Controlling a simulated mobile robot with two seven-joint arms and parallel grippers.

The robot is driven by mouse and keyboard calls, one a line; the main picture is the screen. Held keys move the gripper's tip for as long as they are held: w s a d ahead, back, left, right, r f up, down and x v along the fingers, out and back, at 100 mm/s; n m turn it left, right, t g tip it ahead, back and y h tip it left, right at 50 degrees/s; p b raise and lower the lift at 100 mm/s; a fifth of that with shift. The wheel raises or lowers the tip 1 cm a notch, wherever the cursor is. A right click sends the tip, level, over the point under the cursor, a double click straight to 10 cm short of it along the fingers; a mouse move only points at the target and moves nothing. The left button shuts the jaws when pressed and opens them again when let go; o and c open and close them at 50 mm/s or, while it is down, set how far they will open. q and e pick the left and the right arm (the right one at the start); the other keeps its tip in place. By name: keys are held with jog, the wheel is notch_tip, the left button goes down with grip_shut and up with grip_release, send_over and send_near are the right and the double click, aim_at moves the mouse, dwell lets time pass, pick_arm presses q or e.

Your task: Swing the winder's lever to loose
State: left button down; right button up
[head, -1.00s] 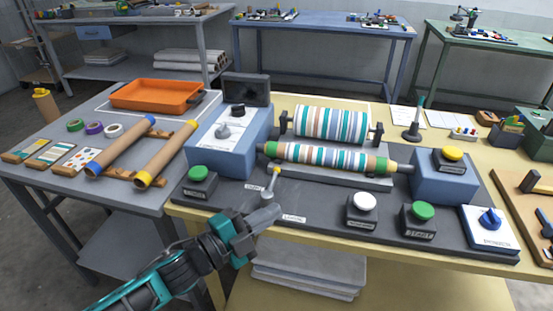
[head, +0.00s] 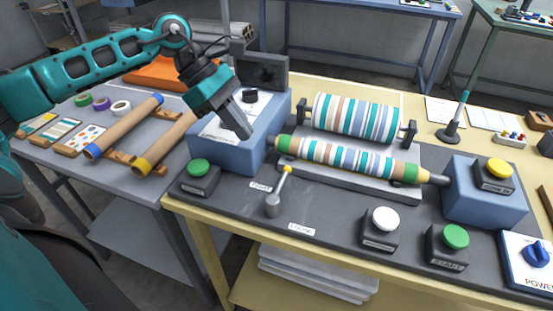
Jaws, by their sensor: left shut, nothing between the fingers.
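The winder's lever (head: 280,188) is a short grey arm with a yellow tip, on the dark base plate in front of the striped roll. Its grey hub is toward the front edge, and the yellow tip points back and slightly right. A small label (head: 260,186), too blurred to read surely, lies just left of the lever. The "LOOSE" label (head: 302,230) lies in front and to the right of the hub. My left gripper (head: 244,131) is shut and empty, above the blue control box, behind the lever and apart from it. My right gripper is not in view.
A green button (head: 199,168) stands left of the lever, and white (head: 383,220) and green START (head: 454,238) buttons stand right of it. The striped roll (head: 345,160) lies behind. The blue control box (head: 230,156) is back left. The plate around the lever is clear.

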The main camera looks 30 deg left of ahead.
aim_at(282, 177)
pick_arm(q)
jog(key=shift+d, duration=0.1)
jog(key=x, duration=1)
jog(key=shift+s, duration=0.1)
jog(key=shift+d+m+g, duration=0.2)
jog(key=shift+m+g, duration=0.1)
dwell(0.3)
